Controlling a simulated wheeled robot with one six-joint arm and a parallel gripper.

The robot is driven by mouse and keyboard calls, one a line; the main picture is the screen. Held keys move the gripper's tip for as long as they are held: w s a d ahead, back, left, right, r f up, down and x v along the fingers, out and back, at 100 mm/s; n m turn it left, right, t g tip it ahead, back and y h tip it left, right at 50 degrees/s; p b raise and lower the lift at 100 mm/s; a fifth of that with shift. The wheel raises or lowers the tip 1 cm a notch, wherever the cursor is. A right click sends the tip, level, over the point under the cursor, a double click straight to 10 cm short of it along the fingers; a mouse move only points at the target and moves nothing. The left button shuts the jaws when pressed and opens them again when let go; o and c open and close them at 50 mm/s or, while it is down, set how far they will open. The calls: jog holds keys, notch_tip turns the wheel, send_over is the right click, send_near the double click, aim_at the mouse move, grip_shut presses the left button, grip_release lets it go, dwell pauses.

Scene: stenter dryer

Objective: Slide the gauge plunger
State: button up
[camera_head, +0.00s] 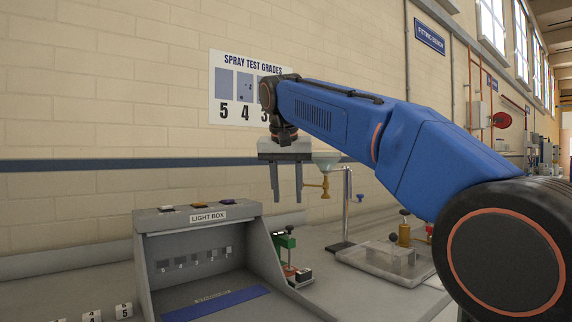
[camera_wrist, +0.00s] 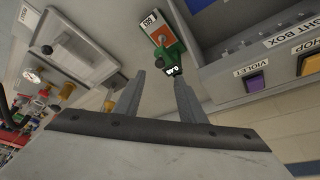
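A small green gauge (camera_head: 285,243) stands on the bench just right of the light box. A dark round knob (camera_head: 290,229), which looks like its plunger, sits on top, and an orange-red and black base is below. My gripper (camera_head: 287,198) points down above the gauge, apart from it, with two straight fingers spread and nothing between them.
The light box (camera_head: 208,217) stands close on the left, with buttons along its top. A funnel stand (camera_head: 345,205) rises behind my gripper to the right. The wall is behind.

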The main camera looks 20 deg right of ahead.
jog(key=v, duration=0.8)
jog(key=shift+r, duration=0.25)
jog(key=shift+s, duration=0.2)
